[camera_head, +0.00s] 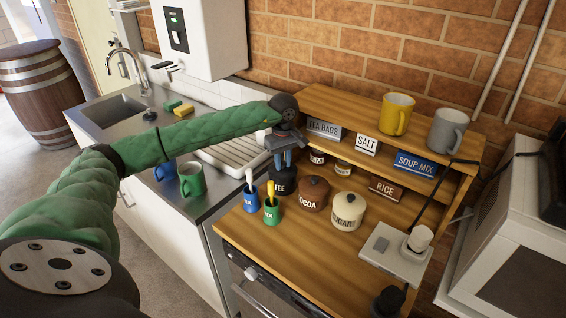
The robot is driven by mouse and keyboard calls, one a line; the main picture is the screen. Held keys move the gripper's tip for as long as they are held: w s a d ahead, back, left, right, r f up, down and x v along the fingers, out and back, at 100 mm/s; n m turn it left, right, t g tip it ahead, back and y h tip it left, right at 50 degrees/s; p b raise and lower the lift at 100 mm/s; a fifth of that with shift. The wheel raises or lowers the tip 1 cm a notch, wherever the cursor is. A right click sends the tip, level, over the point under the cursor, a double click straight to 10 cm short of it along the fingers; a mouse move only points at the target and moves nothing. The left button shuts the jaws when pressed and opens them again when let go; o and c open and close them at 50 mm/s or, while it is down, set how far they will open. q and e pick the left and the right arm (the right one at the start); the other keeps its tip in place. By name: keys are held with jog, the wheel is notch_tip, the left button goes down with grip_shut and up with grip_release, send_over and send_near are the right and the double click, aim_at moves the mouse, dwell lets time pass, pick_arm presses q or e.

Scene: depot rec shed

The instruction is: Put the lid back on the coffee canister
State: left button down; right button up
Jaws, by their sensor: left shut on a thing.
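The dark coffee canister (281,188) stands on the wooden counter at the left end of the canister row, with part of its label showing. My left gripper (284,163) points down right over it, with its blue fingers at the canister's top. It is shut on a dark thing that looks like the lid. The fingers and the dark colours hide the edge between lid and canister, so I cannot tell whether the lid is seated or level. My right gripper is not in view.
The brown cocoa canister (314,194) and cream sugar canister (348,211) stand just right of it. A wooden shelf (345,101) with mugs and signs rises behind.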

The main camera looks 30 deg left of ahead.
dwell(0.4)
pick_arm(q)
jog(key=c, duration=0.7)
grip_release()
jog(key=shift+r+p, duration=0.6)
jog(key=shift+r, duration=2.9)
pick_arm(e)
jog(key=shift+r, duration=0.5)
pick_arm(q)
grip_shut()
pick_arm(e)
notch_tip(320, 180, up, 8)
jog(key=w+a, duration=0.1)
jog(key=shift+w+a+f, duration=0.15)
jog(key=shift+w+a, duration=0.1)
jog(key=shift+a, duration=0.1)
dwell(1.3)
